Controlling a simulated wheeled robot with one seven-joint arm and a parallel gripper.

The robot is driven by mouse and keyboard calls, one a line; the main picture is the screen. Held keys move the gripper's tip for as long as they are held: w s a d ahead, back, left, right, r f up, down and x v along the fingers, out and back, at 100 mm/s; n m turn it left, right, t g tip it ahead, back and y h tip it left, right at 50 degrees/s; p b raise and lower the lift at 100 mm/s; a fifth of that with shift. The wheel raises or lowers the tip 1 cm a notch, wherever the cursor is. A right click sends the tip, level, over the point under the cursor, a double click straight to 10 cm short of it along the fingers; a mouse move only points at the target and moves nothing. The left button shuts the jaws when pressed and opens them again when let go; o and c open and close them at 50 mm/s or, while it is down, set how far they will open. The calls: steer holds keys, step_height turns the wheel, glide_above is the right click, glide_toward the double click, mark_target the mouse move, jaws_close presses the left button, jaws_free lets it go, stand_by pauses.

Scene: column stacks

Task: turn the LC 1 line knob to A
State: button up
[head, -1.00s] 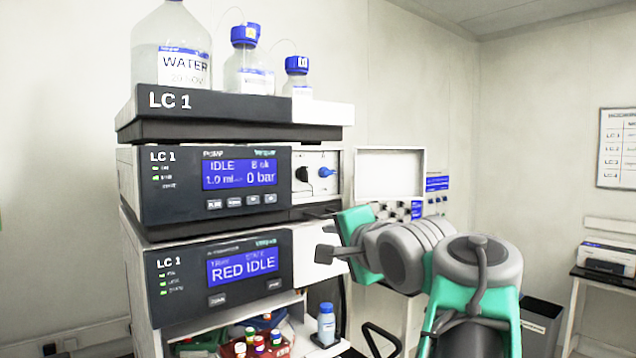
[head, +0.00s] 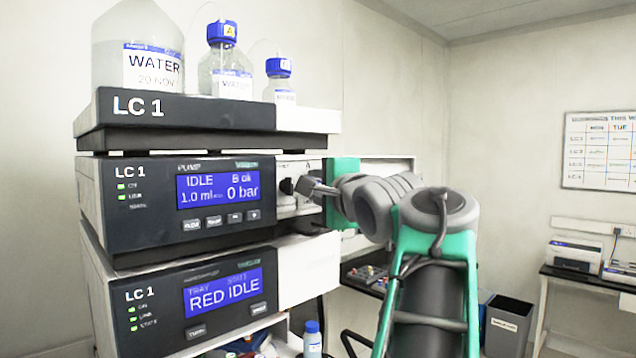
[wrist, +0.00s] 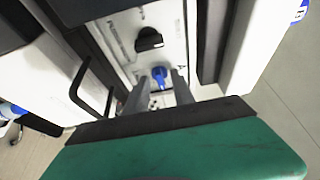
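The LC 1 pump (head: 262,163) has a white side panel with two knobs. A black knob (head: 286,186) shows in the head view and also in the wrist view (wrist: 148,39). A blue knob (wrist: 160,74) sits beside it in the wrist view; in the head view my gripper hides it. I cannot read which of them is labelled as the line knob. My gripper (head: 308,187) is at the panel. In the wrist view its two fingers (wrist: 159,84) are apart, on either side of the blue knob, with gaps visible; contact cannot be told.
A lower LC 1 unit (head: 200,300) stands under the pump, and bottles labelled WATER (head: 152,68) stand on top. A black handle (wrist: 92,90) lies left of my fingers in the wrist view. A bin (head: 508,325) and a printer table (head: 590,278) stand at the right.

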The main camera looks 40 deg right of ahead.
steer(key=shift+s, duration=0.1)
jaws_close()
stand_by(0.5)
